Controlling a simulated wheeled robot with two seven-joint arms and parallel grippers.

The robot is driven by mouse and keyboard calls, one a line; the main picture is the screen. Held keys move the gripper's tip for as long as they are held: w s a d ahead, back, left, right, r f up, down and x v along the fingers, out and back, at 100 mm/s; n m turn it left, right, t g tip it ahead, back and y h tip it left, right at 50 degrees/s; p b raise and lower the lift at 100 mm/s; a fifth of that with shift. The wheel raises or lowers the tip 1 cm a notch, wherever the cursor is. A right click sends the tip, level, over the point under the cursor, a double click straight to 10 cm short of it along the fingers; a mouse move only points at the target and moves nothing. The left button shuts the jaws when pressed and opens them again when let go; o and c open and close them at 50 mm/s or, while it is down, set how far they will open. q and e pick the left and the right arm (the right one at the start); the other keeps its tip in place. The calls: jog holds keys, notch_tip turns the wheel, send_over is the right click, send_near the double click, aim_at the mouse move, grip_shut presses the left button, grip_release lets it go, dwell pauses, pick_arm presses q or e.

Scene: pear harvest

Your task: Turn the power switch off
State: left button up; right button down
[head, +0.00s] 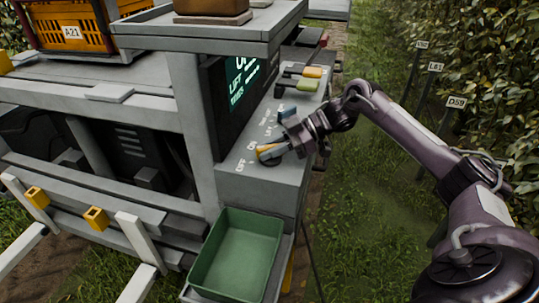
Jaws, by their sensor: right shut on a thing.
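My right gripper (270,152) reaches in from the right and is shut on the switch. Its fingers hide part of the knob, so its exact setting is hard to tell. My left gripper is not in view.
A dark screen (238,85) with green lettering stands behind the panel. A green tray (237,255) is below the panel. An orange crate (70,37) labelled A21 is at the upper left. Grass lies right.

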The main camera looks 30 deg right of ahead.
dwell(0.3)
jog(key=shift+n, duration=0.3)
jog(key=c, duration=1.3)
grip_release()
jog(key=shift+s+d+r+b, duration=0.1)
jog(key=shift+d+r+b, duration=0.05)
jog(key=shift+d+b, duration=0.3)
jog(key=v, duration=0.4)
jog(key=shift+d+r+b, duration=0.25)
jog(key=shift+b, duration=0.15)
jog(key=shift+s+d+r, duration=0.15)
jog(key=shift+d, duration=0.1)
jog(key=shift+p+v, duration=0.35)
jog(key=shift+v, duration=0.4)
